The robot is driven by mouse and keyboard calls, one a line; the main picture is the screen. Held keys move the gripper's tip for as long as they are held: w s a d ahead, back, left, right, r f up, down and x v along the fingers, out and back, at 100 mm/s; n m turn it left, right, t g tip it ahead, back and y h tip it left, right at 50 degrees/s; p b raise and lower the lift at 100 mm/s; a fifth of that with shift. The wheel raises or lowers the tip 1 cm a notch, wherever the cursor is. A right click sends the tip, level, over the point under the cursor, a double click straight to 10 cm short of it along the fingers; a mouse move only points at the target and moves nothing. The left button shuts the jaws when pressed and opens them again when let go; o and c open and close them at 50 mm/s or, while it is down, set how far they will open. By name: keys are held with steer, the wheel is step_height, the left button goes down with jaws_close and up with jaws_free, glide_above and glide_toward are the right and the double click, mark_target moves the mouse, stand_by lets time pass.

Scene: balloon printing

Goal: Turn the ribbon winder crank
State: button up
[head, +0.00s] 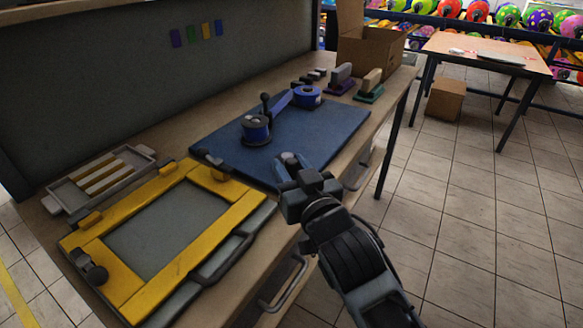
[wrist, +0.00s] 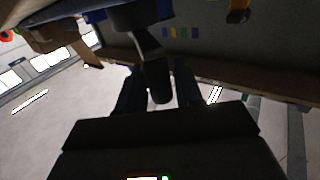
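My gripper (head: 290,160) is over the mat's front edge, in front and to the right of the near spool. In the wrist view, which is upside down, the dark crank handle (wrist: 157,80) shows between my two separated fingers (wrist: 160,95). Whether they touch it cannot be told.
A yellow printing frame (head: 155,271) lies at the front left, beside a grey tray (head: 62,201). Two stamps (head: 341,80) (head: 370,86) and a cardboard box (head: 372,50) stand at the back right. A grey panel (head: 130,70) closes the rear. The tiled floor at right is open.

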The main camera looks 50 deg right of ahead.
steer(key=shift+o, duration=1)
steer(key=b+v, duration=0.1)
steer(key=v, duration=0.5)
steer(key=shift+s+a+f, duration=0.1)
steer(key=shift+s+a, duration=0.05)
steer(key=shift+s, duration=0.2)
steer(key=shift+s+a, duration=0.25)
steer(key=shift+s, duration=0.25)
steer(key=shift+c, duration=0.3)
